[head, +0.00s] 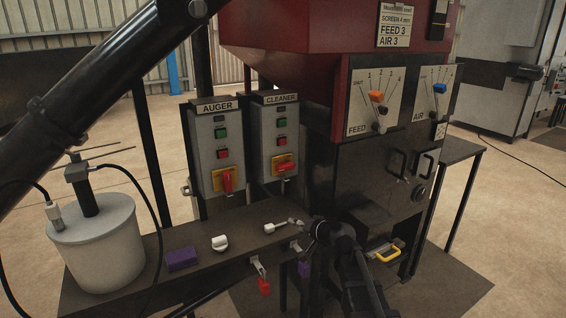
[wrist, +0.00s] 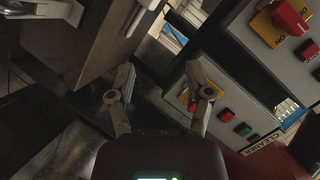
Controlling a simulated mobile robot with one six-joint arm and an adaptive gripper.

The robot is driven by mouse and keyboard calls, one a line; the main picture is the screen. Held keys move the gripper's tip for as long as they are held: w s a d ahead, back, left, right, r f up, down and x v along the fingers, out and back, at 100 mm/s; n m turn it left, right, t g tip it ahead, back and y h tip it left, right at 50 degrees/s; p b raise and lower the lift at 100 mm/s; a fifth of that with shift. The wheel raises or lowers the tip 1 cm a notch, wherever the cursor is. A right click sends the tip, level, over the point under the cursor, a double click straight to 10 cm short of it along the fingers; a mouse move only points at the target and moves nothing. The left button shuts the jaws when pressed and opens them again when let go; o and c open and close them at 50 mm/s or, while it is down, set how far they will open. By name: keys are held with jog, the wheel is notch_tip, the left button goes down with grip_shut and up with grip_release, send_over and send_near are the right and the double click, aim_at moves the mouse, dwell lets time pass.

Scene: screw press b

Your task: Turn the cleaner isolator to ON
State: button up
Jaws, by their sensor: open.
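The cleaner isolator (head: 285,167) is a red handle on a yellow plate, low on the grey CLEANER box (head: 268,140). Its handle lies roughly level; its lettering is too small to read. In the wrist view the isolator (wrist: 187,94) is partly hidden behind the right finger, and the picture is turned over, with the CLEANER label at the bottom right. My gripper (head: 296,234) is below and slightly right of the box in the head view, near the bench edge. In the wrist view my gripper (wrist: 159,70) has its two grey fingers apart with nothing between them.
The AUGER box (head: 208,145) stands left of the cleaner box, with its own red isolator handle (head: 227,180) upright. A purple block (head: 182,259) and a white knob (head: 219,243) lie on the bench. The dark machine body (head: 365,180) stands close on the right.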

aim_at(284, 170)
jog(key=w+d+r+m+t+p, duration=0.1)
jog(key=w+r+m+t+p, duration=0.3)
jog(key=r+m, duration=0.5)
notch_tip(284, 170, up, 3)
jog(key=shift+w+d+f+m+t, duration=0.1)
jog(key=shift+w+d+m+t, duration=0.2)
jog(key=shift+w+t, duration=0.3)
jog(key=x, duration=1.3)
jog(key=shift+w+a+r, duration=0.2)
jog(key=shift+w+a, duration=0.05)
jog(key=shift+a, duration=0.05)
jog(key=shift+c, duration=0.2)
grip_shut()
